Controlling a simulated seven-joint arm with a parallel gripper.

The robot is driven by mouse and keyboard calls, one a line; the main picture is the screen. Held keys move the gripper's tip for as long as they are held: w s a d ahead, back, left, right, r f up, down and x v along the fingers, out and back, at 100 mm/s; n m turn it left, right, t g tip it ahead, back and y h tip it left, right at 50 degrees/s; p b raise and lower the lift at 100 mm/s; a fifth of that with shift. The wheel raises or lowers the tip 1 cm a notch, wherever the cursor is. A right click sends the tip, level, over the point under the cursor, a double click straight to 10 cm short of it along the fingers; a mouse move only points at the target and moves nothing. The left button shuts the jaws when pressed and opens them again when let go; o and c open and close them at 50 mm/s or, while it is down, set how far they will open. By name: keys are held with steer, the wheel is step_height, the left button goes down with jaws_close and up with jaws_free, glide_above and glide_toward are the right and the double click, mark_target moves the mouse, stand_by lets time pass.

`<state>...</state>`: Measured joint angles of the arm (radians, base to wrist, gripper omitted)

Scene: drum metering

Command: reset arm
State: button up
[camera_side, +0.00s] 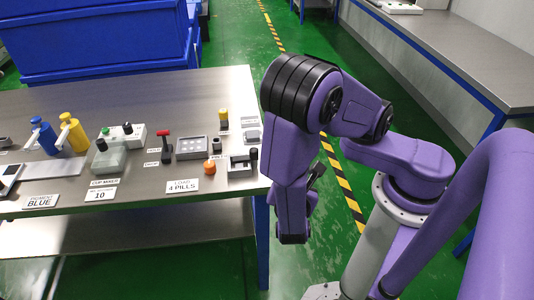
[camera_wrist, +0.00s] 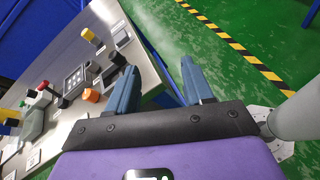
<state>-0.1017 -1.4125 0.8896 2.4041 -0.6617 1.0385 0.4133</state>
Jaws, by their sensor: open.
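My purple arm stands to the right of the metal table (camera_side: 160,100) in the side view, folded with its wrist pointing down past the table's right edge. My gripper (camera_wrist: 158,78) shows in the wrist view with its two blue-grey fingers apart and nothing between them. Beyond the fingers are the table's edge and green floor. In the side view the fingers are mostly hidden by the wrist. My gripper touches nothing that I can see.
The table holds a blue bottle (camera_side: 44,137), a yellow bottle (camera_side: 73,134), a red-handled lever (camera_side: 165,147), a grey tray with wells (camera_side: 191,148), an orange knob (camera_side: 210,166) and label cards such as "LOAD 4 PILLS" (camera_side: 182,186). A blue bin (camera_side: 95,40) stands behind.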

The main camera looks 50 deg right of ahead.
steer(key=s+d+r+m+g+y, duration=0.1)
steer(key=s+r+m+g+y, duration=0.2)
steer(key=r+y, duration=0.3)
steer(key=s+d+r+m+g+y, duration=0.2)
steer(key=s+r+m+g+y, duration=0.2)
steer(key=r, duration=0.3)
steer(key=shift+s+d+r+m+y, duration=0.25)
steer(key=shift+s+r+m+y, duration=0.3)
steer(key=shift+y, duration=0.35)
steer(key=shift+w+f, duration=0.1)
steer(key=shift+f, duration=0.05)
